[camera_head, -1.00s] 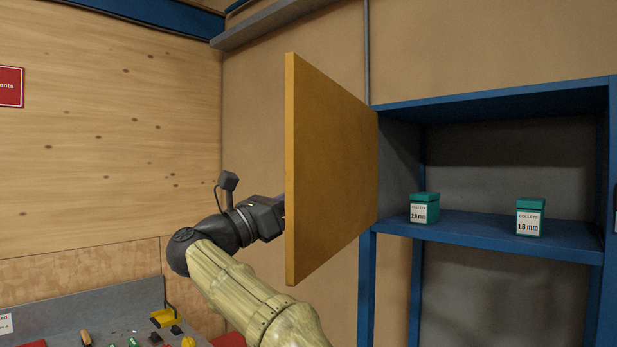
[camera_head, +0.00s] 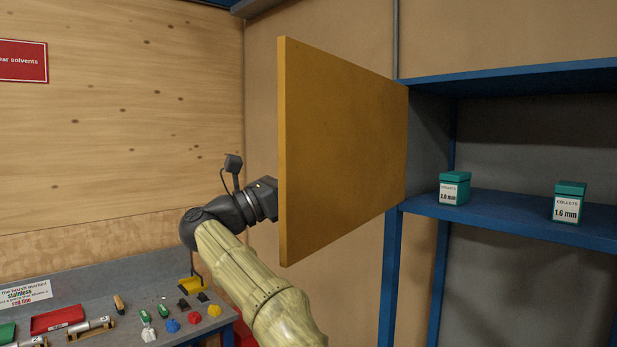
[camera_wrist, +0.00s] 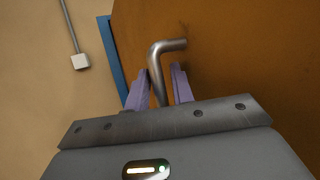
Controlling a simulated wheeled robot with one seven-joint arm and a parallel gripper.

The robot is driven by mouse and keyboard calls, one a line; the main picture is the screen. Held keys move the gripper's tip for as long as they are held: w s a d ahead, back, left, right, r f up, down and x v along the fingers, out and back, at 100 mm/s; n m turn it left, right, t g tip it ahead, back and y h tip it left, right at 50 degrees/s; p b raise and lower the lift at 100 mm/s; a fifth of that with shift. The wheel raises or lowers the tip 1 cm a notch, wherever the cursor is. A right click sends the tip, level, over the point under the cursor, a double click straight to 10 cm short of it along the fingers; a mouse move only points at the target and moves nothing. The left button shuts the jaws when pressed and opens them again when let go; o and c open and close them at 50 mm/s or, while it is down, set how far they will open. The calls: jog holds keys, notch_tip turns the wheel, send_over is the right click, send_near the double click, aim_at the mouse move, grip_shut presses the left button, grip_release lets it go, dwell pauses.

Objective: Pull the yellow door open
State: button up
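The yellow door (camera_head: 340,150) stands swung wide out from the left side of the blue cabinet (camera_head: 510,206), whose inside shows. In the wrist view the brownish-yellow door face (camera_wrist: 235,60) fills the upper right. A bent metal handle (camera_wrist: 157,75) stands out from it. My gripper (camera_wrist: 160,72) has its two pale purple fingers on either side of the handle bar. A gap shows on the right side of the bar, so the fingers look open around it. In the head view my gripper is hidden behind the door; my wrist shows left of its edge.
Two teal collet boxes, one on the left (camera_head: 454,188) and one on the right (camera_head: 569,202), stand on the cabinet shelf. A grey workbench (camera_head: 110,278) with small tools and coloured pieces lies at lower left. A wooden wall with a red sign (camera_head: 22,61) stands behind it.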

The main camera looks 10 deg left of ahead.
jog(key=shift+o, duration=0.6)
jog(key=shift+w+d, duration=0.1)
jog(key=shift+d, duration=0.1)
jog(key=shift+s+a, duration=0.2)
jog(key=shift+a, duration=0.25)
jog(key=shift+s+d, duration=0.1)
jog(key=shift+f, duration=0.15)
jog(key=p+v, duration=0.2)
jog(key=v, duration=1.5)
jog(key=shift+s+a, duration=0.2)
jog(key=shift+a, duration=0.2)
